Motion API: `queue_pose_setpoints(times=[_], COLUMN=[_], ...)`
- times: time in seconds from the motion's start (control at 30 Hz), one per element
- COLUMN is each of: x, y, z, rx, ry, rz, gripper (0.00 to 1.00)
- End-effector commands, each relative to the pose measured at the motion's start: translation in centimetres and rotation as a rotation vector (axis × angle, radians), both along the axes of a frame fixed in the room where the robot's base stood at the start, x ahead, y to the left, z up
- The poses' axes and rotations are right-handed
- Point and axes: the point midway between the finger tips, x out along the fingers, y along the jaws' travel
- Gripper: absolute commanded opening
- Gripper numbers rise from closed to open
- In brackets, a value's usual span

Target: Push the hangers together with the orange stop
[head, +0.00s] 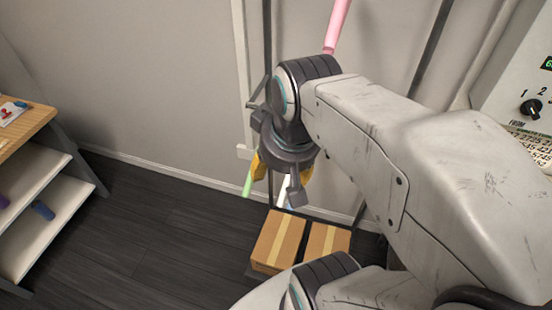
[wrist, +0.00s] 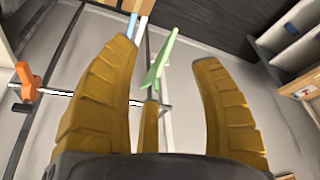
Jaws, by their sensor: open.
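The orange stop (wrist: 28,82) sits on a thin pale rail (wrist: 62,94) at the left of the wrist view, outside my gripper's left finger. My gripper (wrist: 164,56) is open, with its yellow fingers spread and nothing gripped. A green hanger (wrist: 158,66) shows between the fingers, with a pale blue piece (wrist: 132,30) beside it. I cannot tell its exact distance from the fingers. In the head view my gripper (head: 281,172) points down, partly hidden by its own wrist. A green tip (head: 248,184) shows just left of it. The stop is not visible there.
Two cardboard boxes (head: 279,241) (head: 327,240) stand on the floor below. A pink bar (head: 337,24) rises behind my arm. A shelf unit (head: 40,160) is at the left, and a panel with a dial (head: 531,108) at the right. The floor left of the boxes is clear.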

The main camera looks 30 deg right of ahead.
Motion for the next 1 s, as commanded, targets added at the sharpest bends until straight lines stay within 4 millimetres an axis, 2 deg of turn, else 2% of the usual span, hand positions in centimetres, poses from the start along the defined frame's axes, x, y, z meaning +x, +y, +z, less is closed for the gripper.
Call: queue_pose_setpoints(times=[0.5,0.8,1.0], x=[-0.2,-2.6,-3.4], y=[0.3,4.0,4.8], z=[-0.1,-1.6,-2.2], rx=[-0.001,-0.002,-0.001], ry=[-0.004,-0.047,-0.058], rz=[0.016,0.17,0.21], gripper=[0.58,0.58,0.58])
